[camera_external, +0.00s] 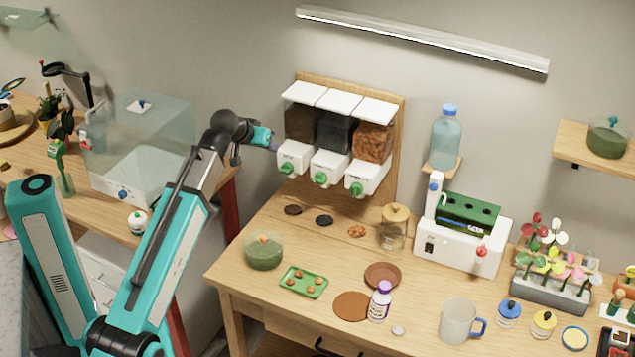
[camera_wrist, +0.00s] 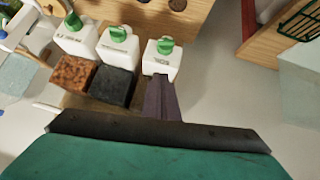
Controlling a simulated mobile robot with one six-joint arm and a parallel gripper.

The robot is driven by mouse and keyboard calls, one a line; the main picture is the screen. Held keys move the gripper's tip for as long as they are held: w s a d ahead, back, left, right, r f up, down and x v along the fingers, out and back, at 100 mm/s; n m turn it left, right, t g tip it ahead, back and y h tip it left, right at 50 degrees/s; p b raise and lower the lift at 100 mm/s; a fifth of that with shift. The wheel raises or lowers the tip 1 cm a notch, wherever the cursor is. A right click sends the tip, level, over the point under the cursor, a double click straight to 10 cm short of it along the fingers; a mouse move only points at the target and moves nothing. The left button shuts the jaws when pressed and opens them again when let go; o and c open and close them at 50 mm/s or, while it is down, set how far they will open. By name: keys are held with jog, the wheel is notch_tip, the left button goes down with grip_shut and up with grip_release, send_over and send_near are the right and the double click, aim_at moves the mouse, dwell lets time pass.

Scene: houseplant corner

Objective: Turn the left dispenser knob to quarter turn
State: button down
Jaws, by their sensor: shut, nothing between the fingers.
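The left dispenser (camera_external: 293,157) is a white box with a green knob (camera_external: 287,168) on its front, under a dark-filled clear hopper. My gripper (camera_external: 273,148) is at its left side, a little above the knob. In the wrist view, which shows the dispensers upside down, the left dispenser is at the right, with its green knob (camera_wrist: 165,45). My gripper's dark fingers (camera_wrist: 157,82) are together and point toward the box, short of the knob. I cannot tell whether they touch the box. The knob's exact angle is too small to read.
The middle dispenser (camera_external: 330,166) and right dispenser (camera_external: 368,178), each with a green knob, stand close beside it on a wooden backboard (camera_external: 395,135). Below is a table with a glass jar (camera_external: 393,232), a green tray (camera_external: 304,283) and a brown saucer (camera_external: 383,275). A clear box (camera_external: 150,130) stands left.

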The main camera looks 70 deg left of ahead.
jog(key=shift+b+v, duration=0.5)
jog(key=shift+v, duration=1.9)
jog(key=shift+s+a, duration=0.1)
jog(key=shift+a, duration=0.05)
